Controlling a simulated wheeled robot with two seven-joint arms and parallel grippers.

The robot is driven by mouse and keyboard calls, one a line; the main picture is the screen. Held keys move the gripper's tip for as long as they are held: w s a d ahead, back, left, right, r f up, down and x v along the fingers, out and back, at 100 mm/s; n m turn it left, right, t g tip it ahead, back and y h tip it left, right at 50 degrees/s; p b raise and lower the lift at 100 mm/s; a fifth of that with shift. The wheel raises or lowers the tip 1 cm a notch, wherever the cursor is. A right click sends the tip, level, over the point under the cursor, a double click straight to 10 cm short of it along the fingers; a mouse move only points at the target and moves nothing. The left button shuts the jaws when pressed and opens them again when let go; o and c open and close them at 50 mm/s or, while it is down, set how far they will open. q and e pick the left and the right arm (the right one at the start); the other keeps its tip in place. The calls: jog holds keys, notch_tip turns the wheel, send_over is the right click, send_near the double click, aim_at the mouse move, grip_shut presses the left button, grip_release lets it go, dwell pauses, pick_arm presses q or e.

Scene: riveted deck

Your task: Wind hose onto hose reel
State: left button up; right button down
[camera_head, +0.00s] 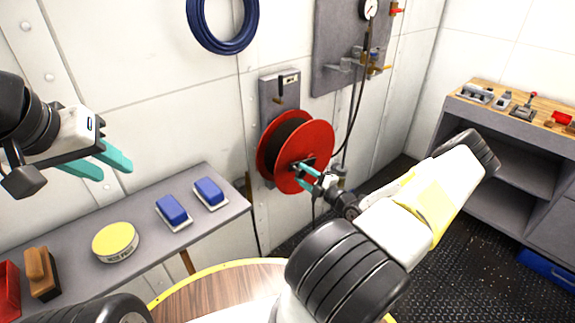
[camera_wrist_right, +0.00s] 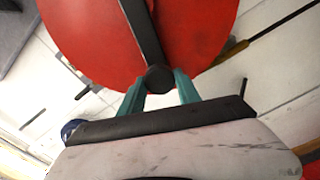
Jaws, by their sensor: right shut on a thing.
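The hose reel (camera_head: 317,141) is a red-flanged drum with dark hose wound on it, mounted on a grey wall bracket (camera_head: 279,92). My right gripper (camera_head: 308,172) is at the front of the reel. In the right wrist view its teal fingers (camera_wrist_right: 160,88) are shut on the round dark knob (camera_wrist_right: 159,78) at the end of the black crank arm (camera_wrist_right: 141,30). The red flange (camera_wrist_right: 90,40) fills the upper part of that view. A dark hose (camera_head: 353,110) hangs from the wall panel beside the reel. My left gripper (camera_head: 108,165) is open and empty above the grey bench.
The grey bench (camera_head: 146,252) at left holds two blue-topped brushes (camera_head: 173,212), a yellow round tin (camera_head: 115,241) and a brown brush (camera_head: 41,272). A blue hose coil (camera_head: 222,45) hangs on the wall. A workbench (camera_head: 500,125) with tools stands right. The dark deck (camera_head: 450,265) is open.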

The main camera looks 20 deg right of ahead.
jog(key=shift+w+d+r+m, duration=0.1)
jog(key=shift+d+r+m, duration=0.05)
jog(key=shift+r+m, duration=0.15)
jog(key=c, duration=0.9)
grip_release()
jog(key=shift+v, duration=3.95)
